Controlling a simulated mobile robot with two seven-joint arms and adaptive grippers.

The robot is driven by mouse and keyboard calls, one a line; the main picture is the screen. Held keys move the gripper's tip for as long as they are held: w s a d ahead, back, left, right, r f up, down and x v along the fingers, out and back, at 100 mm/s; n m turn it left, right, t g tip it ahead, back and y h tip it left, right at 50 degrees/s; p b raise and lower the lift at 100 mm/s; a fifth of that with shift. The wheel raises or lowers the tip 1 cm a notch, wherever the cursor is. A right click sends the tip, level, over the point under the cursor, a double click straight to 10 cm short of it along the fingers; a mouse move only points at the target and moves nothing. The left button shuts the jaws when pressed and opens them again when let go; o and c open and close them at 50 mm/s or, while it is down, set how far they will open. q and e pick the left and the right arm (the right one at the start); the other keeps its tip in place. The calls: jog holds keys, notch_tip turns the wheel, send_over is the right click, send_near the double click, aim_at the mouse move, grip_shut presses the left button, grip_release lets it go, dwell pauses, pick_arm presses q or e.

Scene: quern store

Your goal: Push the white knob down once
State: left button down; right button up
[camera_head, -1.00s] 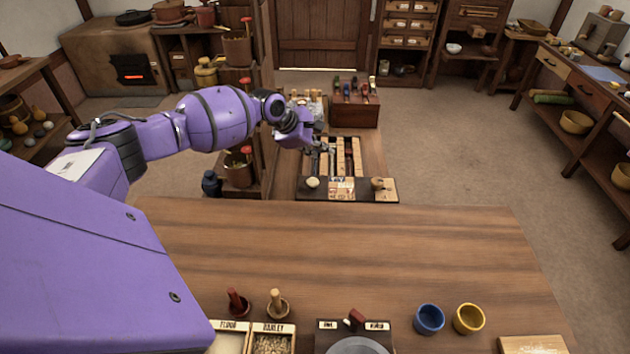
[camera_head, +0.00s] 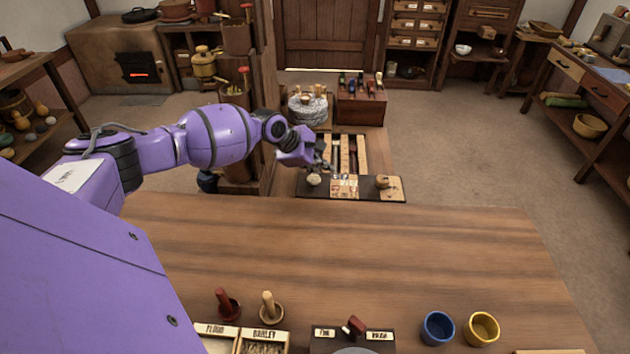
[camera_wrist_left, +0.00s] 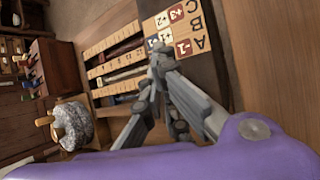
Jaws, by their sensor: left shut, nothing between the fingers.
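The white knob (camera_head: 313,180) is a small, pale, rounded knob at the left end of a dark panel (camera_head: 363,188) beyond the work table. My left gripper (camera_head: 323,167) is just above and beyond the knob in the head view, with its fingers together and nothing held. I cannot tell whether it touches the knob. In the left wrist view the closed fingertips (camera_wrist_left: 160,58) lie over the panel's near side, and I cannot make out the knob there. My right gripper is out of view.
Letter and number tiles (camera_head: 344,187) and a brown knob (camera_head: 382,181) are on the panel. Pale slatted strips (camera_head: 362,155) lie behind it, with a stone quern (camera_head: 309,108) and a wooden box (camera_head: 361,108) further back. The table (camera_head: 330,240) is clear in the middle.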

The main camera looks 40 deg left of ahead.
pick_arm(q)
jog(key=shift+f, duration=0.2)
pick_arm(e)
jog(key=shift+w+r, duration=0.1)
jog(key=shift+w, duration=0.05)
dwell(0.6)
pick_arm(q)
jog(key=shift+f, duration=0.1)
dwell(0.4)
jog(key=shift+f, duration=0.35)
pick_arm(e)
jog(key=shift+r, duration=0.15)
pick_arm(q)
jog(key=shift+s+f, duration=0.1)
jog(key=shift+f, duration=0.8)
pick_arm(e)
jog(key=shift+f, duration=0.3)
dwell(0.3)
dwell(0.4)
pick_arm(q)
jog(key=shift+r+p, duration=1.1)
jog(key=shift+r, duration=0.2)
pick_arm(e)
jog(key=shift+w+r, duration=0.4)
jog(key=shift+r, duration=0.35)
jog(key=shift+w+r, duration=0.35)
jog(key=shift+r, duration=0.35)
